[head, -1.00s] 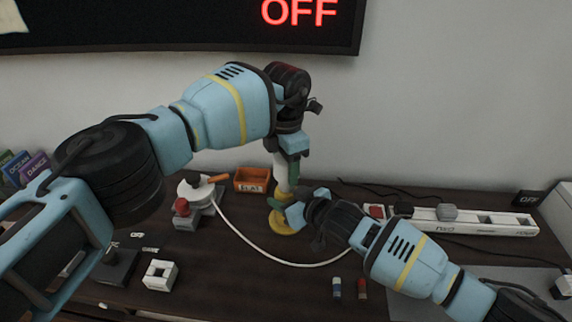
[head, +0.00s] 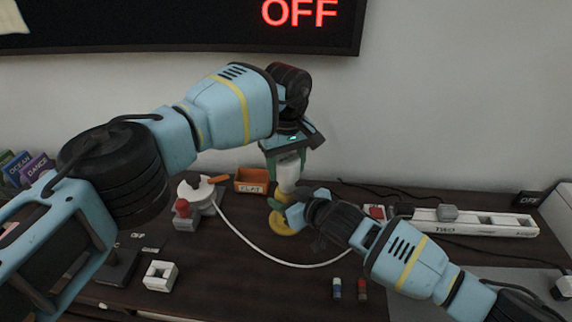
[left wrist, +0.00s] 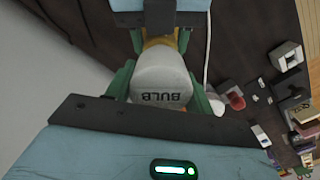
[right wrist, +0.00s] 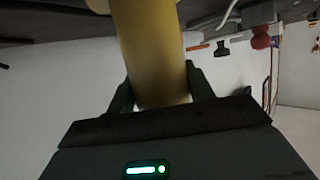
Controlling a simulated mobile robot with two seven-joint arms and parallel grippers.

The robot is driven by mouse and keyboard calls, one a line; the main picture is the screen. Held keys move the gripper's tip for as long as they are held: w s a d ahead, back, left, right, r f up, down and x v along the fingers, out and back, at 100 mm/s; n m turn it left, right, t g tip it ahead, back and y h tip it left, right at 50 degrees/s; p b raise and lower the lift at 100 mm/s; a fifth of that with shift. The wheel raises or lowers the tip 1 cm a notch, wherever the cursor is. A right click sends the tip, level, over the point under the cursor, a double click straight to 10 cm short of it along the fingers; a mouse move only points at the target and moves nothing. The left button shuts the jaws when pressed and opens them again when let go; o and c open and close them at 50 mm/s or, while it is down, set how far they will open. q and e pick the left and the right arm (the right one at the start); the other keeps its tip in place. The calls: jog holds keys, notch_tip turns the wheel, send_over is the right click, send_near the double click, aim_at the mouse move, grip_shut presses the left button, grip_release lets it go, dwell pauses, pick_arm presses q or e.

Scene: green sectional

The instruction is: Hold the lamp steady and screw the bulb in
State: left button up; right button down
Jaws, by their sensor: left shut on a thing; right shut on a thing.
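The white bulb (head: 289,180) stands upright at the top of the yellow lamp (head: 284,227). My left gripper (head: 287,163) comes down from above and is shut on the bulb. In the left wrist view the bulb (left wrist: 160,82), marked BULB, sits between the green fingers. My right gripper (head: 292,210) is shut on the lamp's yellow stem, low on the lamp. In the right wrist view the yellow stem (right wrist: 150,50) fills the space between the fingers. The joint between bulb and lamp is mostly hidden, so I cannot tell how deep the bulb sits.
A white cord (head: 262,257) curves across the dark table around the lamp. A grey device with a red knob (head: 183,207) and an orange box (head: 251,180) stand left of the lamp. A white power strip (head: 470,221) lies at right. A white square block (head: 160,275) is front left.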

pick_arm(q)
jog(key=m, duration=0.6)
jog(key=shift+r+m, duration=0.1)
jog(key=shift+m, duration=0.2)
jog(key=m, duration=0.5)
jog(key=shift+d, duration=0.1)
jog(key=o, duration=1)
jog(key=shift+r, duration=2.2)
jog(key=shift+o, duration=0.2)
